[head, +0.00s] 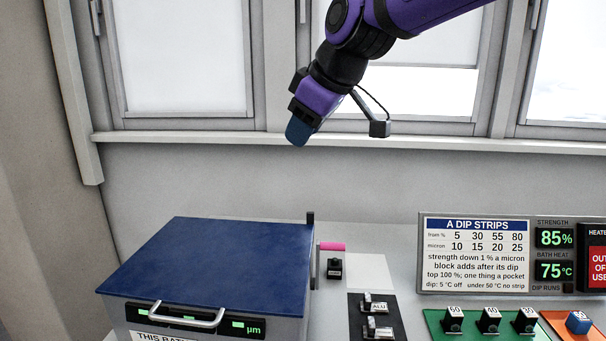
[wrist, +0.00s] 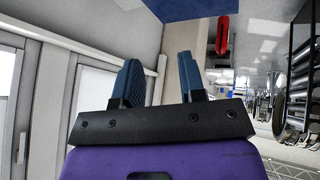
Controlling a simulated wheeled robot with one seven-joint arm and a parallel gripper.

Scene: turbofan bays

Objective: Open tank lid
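The tank (head: 272,329) stands on the bench at lower left in the head view. Its flat dark blue lid (head: 215,255) lies shut on top. A light metal bar handle (head: 188,318) shows at the tank's front edge. My gripper (head: 298,132) is high above and behind the lid, in front of the window sill, touching nothing. In the wrist view the two blue fingers of my gripper (wrist: 158,80) stand apart with nothing between them.
A sign headed A DIP STRIPS (head: 475,255) stands at right beside readouts of 85% and 75°C. Small black blocks (head: 489,320) sit on a green mat. A pink-topped piece (head: 332,246) and a dark panel with ALU clips (head: 376,318) are right of the tank. Air above the lid is clear.

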